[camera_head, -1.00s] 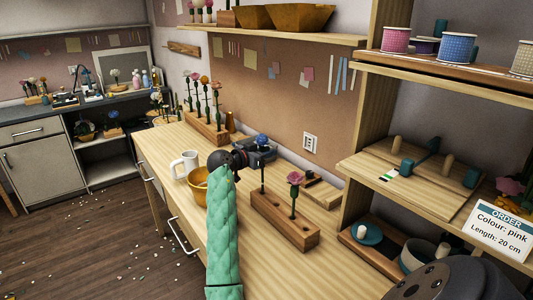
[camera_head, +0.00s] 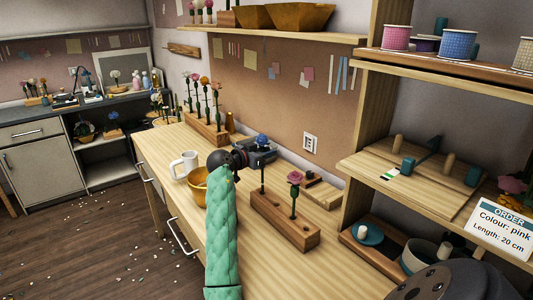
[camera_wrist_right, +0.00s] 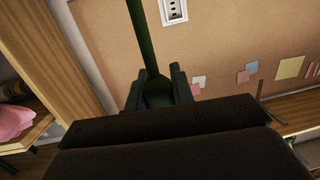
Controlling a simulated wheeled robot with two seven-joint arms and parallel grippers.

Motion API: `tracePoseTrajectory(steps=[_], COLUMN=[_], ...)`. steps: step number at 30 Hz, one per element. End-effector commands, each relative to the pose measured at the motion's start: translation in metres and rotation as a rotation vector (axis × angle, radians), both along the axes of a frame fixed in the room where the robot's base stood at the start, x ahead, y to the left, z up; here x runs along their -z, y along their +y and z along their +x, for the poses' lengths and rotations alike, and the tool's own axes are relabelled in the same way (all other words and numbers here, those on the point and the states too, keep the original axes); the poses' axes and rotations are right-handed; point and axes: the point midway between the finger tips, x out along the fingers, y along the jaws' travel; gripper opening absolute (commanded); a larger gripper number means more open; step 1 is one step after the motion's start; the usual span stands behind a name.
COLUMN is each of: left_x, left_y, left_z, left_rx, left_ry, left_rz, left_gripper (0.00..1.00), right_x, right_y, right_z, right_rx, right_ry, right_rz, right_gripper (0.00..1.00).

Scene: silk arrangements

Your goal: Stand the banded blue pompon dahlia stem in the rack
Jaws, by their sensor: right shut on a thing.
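The blue pompon dahlia (camera_head: 263,140) is upright, with its bloom just above my right gripper (camera_head: 265,154). The gripper is shut on its green stem, which also shows between the fingers in the right wrist view (camera_wrist_right: 147,40). The stem runs down to the left end of the wooden rack (camera_head: 285,222); I cannot tell whether its lower tip is inside a hole or just above it. A pink flower (camera_head: 294,178) stands in the same rack, towards its right end. The band on the stem is not clear. My left gripper is not in view.
A white mug (camera_head: 184,164) and a yellow bowl (camera_head: 198,186) stand left of my right arm. Another rack with several flowers (camera_head: 205,125) is behind. A small wooden block (camera_head: 318,190) lies behind the near rack. Shelves rise at the right, with an order card (camera_head: 501,230).

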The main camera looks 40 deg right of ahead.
Motion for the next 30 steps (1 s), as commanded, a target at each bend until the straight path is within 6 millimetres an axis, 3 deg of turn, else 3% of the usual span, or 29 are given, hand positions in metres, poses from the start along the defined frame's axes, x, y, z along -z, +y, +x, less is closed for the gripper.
tracePoseTrajectory(steps=[30], left_x=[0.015], left_y=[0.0], left_z=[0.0], left_rx=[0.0], left_ry=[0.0], left_rz=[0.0], left_gripper=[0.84], right_x=[0.016], right_y=[0.0], right_z=[0.0], right_rx=[0.0], right_ry=[0.0], right_rz=[0.0], right_gripper=[0.0])
